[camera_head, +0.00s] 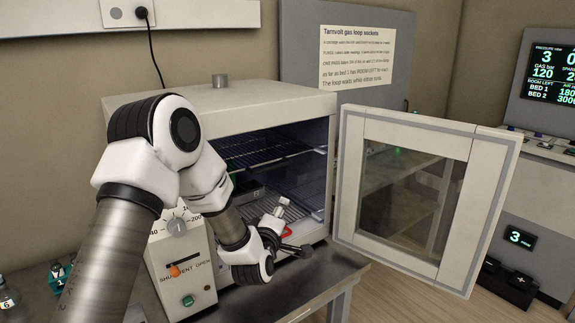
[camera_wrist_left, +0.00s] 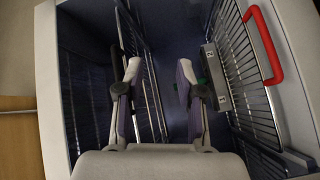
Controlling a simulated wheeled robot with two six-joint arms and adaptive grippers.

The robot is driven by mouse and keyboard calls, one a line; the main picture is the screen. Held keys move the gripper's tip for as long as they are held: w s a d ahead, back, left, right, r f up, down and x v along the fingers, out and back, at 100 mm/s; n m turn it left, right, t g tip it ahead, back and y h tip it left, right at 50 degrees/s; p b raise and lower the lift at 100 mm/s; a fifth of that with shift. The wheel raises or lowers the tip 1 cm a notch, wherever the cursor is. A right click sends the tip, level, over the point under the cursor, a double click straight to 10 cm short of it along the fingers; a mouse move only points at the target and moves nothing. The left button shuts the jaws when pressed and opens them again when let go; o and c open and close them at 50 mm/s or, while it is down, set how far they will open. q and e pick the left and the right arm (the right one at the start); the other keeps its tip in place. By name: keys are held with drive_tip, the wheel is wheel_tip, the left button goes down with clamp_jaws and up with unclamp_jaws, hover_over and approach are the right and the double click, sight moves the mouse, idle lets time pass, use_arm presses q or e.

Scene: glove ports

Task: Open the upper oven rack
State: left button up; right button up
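The oven (camera_head: 240,100) has its door swung open to the right. The upper rack (camera_head: 262,152), a dark wire shelf, sits inside the chamber. In the left wrist view the upper rack (camera_wrist_left: 151,95) runs on edge near the left finger; I cannot tell if they touch. My left gripper (camera_head: 291,229) is at the oven mouth, below the upper rack in the head view. In the left wrist view its two fingers (camera_wrist_left: 160,82) are spread, with nothing visibly clamped. My right gripper is not in view.
A lower rack (camera_wrist_left: 245,75) has a red handle (camera_wrist_left: 265,45) and bears a grey numbered block (camera_wrist_left: 215,76). The open glazed door (camera_head: 410,195) stands right of the mouth. A control panel (camera_head: 182,262) with dial and vent lever is at the front left.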

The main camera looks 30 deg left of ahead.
sight(275, 167)
use_arm(q)
drive_tip(key=a+r+n, duration=0.1)
drive_tip(key=r, duration=0.1)
drive_tip(key=a+r+n+t+y, duration=0.1)
drive_tip(key=r, duration=0.2)
drive_tip(key=w+a+r+n+y, duration=0.1)
drive_tip(key=a+r, duration=0.1)
drive_tip(key=shift+w+r+p, duration=0.1)
drive_tip(key=shift+r+p, duration=0.25)
drive_tip(key=shift+r, duration=0.05)
drive_tip(key=x, duration=0.2)
drive_tip(key=p+x, duration=0.1)
drive_tip(key=x, duration=0.3)
drive_tip(key=shift+w+d+f+p, duration=0.2)
drive_tip(key=shift+d+p, duration=0.05)
drive_tip(key=shift+p, duration=0.15)
drive_tip(key=shift+w+a, duration=0.15)
drive_tip(key=shift+a, duration=0.1)
drive_tip(key=shift+d, duration=0.15)
drive_tip(key=shift+c, duration=1)
clamp_jaws()
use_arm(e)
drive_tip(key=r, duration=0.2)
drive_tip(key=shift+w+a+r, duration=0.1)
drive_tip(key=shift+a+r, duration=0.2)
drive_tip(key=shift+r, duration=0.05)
